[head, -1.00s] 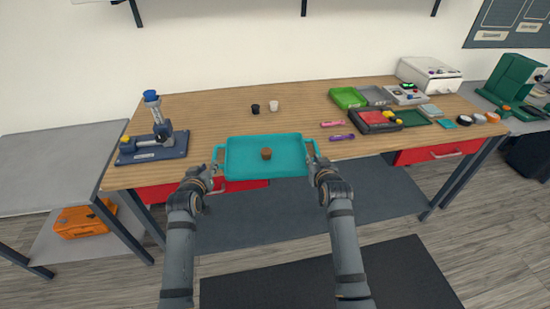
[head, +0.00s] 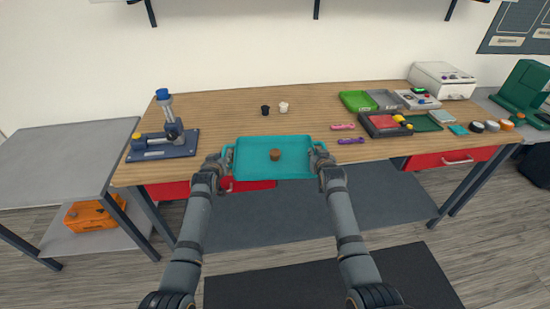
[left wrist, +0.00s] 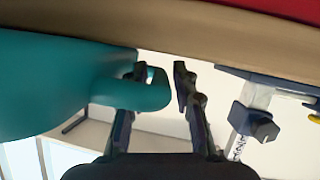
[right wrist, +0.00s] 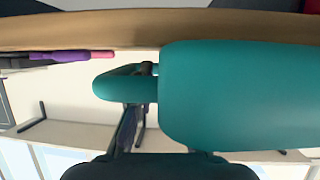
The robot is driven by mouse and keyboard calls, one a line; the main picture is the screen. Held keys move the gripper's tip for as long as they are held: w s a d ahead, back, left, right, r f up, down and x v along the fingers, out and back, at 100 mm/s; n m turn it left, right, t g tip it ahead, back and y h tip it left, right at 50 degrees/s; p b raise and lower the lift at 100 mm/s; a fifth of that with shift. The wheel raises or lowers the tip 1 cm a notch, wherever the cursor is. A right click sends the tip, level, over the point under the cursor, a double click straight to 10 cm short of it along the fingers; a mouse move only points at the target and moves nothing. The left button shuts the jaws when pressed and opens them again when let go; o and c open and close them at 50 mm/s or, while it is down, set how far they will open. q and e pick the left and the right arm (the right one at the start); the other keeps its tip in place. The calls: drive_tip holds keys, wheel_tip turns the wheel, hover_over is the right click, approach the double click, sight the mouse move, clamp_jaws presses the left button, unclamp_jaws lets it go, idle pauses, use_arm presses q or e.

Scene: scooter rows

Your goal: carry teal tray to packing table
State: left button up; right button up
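The teal tray (head: 255,168) lies at the front edge of the wooden table, with a small brown round piece (head: 275,155) on it. My left gripper (head: 228,160) is at its left handle. In the left wrist view the fingers are apart, one at the handle loop (left wrist: 152,92) and the other beyond its outer end, with a gap. My right gripper (head: 318,154) is at the right handle, which also shows in the right wrist view (right wrist: 112,88). One finger passes behind that handle; the other is not clearly visible, so its closure is unclear.
A blue stand (head: 165,145) is on the table's left. Black and white cups (head: 283,107) stand behind the tray. Pink and purple tools (head: 351,141), a green tray (head: 357,102) and several devices are on the right. A grey side table (head: 60,160) stands left.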

use_arm(q)
drive_tip(key=shift+w+f, duration=0.15)
drive_tip(key=shift+w, duration=0.15)
use_arm(e)
drive_tip(key=shift+w+f, duration=0.2)
drive_tip(key=shift+w, duration=0.1)
use_arm(q)
drive_tip(key=shift+s, duration=0.1)
drive_tip(key=shift+c, duration=0.8)
use_arm(e)
drive_tip(key=shift+s+r, duration=0.1)
drive_tip(key=shift+c, duration=0.8)
use_arm(q)
clamp_jaws()
use_arm(e)
clamp_jaws()
